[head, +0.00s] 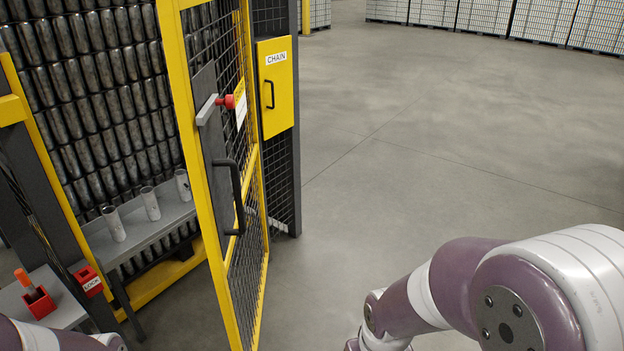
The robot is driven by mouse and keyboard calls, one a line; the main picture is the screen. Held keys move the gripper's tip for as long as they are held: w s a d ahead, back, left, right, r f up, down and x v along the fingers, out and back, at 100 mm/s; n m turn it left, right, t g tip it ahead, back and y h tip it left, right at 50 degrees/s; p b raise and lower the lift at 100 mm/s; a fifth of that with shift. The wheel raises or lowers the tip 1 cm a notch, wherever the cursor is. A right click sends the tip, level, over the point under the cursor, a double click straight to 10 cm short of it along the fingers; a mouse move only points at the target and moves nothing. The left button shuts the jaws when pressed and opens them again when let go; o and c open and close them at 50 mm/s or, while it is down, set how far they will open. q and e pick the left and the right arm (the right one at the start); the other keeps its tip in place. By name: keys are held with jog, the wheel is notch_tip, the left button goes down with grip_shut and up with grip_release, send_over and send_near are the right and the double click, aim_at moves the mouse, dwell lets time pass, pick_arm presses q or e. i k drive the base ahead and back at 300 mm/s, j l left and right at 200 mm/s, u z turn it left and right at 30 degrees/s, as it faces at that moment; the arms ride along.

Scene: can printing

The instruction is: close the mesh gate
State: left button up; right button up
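The mesh gate (182,92) has a yellow frame with dark mesh and stands open, swung out towards me. Its black pull handle (238,197) is on a grey plate on the near side. A latch with a red knob (229,101) sits above the handle. The gate's far edge is near a dark post with a yellow box labelled CHAIN (277,86). My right arm shows at the lower right and a bit of my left arm at the lower left. Neither gripper shows in the head view, and no arm part touches the gate.
Behind the opening stand rows of metal cans (95,75) and a grey shelf (150,228) with several upright cans. A small table (60,309) at the lower left holds a red holder with an orange-handled item. The floor (430,150) right of the gate is clear.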

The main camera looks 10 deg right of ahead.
aim_at(229, 216)
jog(key=i+l+z, duration=0.25)
jog(key=i+l, duration=0.55)
jog(key=l, duration=0.1)
